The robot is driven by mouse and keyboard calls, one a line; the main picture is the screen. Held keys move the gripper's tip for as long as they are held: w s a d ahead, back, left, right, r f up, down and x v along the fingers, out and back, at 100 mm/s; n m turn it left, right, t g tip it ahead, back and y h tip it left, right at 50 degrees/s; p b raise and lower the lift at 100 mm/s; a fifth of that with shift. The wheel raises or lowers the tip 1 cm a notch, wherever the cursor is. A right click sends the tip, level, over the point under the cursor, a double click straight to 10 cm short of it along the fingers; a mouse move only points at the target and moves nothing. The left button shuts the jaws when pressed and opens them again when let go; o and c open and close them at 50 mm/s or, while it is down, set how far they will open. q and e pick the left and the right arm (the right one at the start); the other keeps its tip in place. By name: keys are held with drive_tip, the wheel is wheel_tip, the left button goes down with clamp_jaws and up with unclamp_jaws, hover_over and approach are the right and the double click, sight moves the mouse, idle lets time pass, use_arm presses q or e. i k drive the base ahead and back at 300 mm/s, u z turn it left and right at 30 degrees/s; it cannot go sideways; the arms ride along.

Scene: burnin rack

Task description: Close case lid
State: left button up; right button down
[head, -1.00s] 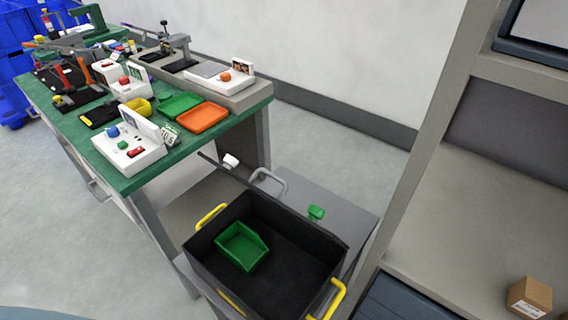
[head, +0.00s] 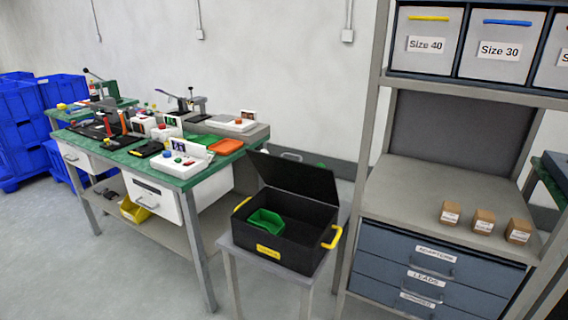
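A black case (head: 283,238) with yellow handles stands on a small grey stand in the middle of the head view. Its lid (head: 295,177) is open and tilts up along the back edge. A green bin (head: 265,222) sits inside the case at the left. Neither of my grippers shows in the head view.
A green-topped workbench (head: 180,167) with devices and trays stands to the left of the case. A grey shelf unit (head: 415,197) with drawers and several small boxes stands close on the right. Blue crates (head: 25,130) are stacked at the far left. Floor is clear in front.

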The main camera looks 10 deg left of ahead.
sight(311, 181)
drive_tip(key=u, duration=0.65)
drive_tip(key=i, duration=1.6)
drive_tip(key=z, duration=0.05)
